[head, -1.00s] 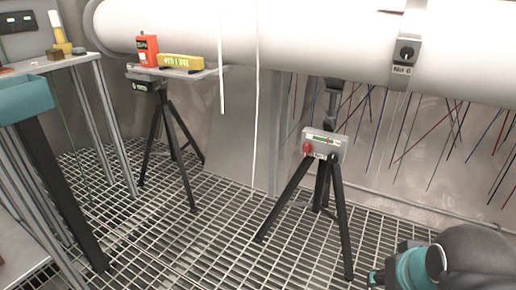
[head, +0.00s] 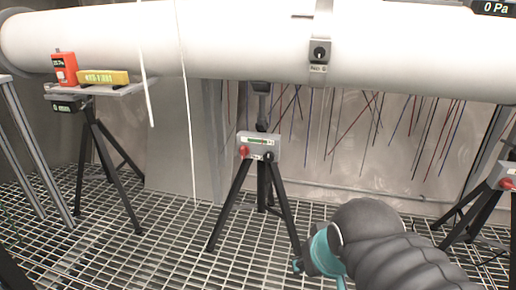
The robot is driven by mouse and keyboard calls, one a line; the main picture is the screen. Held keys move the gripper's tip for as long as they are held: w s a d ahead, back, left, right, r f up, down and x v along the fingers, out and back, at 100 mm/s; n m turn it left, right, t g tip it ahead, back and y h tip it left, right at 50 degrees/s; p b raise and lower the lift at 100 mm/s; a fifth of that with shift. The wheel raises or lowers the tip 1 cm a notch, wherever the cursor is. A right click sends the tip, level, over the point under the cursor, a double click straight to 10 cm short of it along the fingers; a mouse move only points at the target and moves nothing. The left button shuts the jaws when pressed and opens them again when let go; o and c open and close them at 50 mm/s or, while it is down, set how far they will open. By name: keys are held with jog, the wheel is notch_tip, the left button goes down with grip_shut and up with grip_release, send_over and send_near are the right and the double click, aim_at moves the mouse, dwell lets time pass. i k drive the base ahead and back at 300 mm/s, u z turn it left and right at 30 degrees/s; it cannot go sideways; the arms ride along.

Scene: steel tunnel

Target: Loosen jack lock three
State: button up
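A jack stand with a grey control box (head: 259,147) stands on a black tripod in the middle of the head view, under the big white pipe. A red knob (head: 244,152) is on the left of its face, a small green display at the top and a dark round part at the right. A second such box (head: 503,176) with a red knob (head: 507,183) is cut off at the right edge. I cannot read a number on either box. My arm, in a black sleeve with teal joints, is at the lower right, apart from both boxes. My gripper's fingers do not show.
The white pipe (head: 230,42) crosses the top, with a clamp (head: 320,50) on it. At left, a tripod shelf (head: 105,91) holds an orange device (head: 64,68) and a yellow box (head: 102,77). Thin wires hang behind. Grating floor (head: 160,225) is open between tripods.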

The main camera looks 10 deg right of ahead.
aim_at(244, 150)
jog(key=z, duration=2.4)
jog(key=k, duration=0.8)
jog(key=u, duration=1.25)
jog(key=i, duration=0.5)
jog(key=z, duration=0.1)
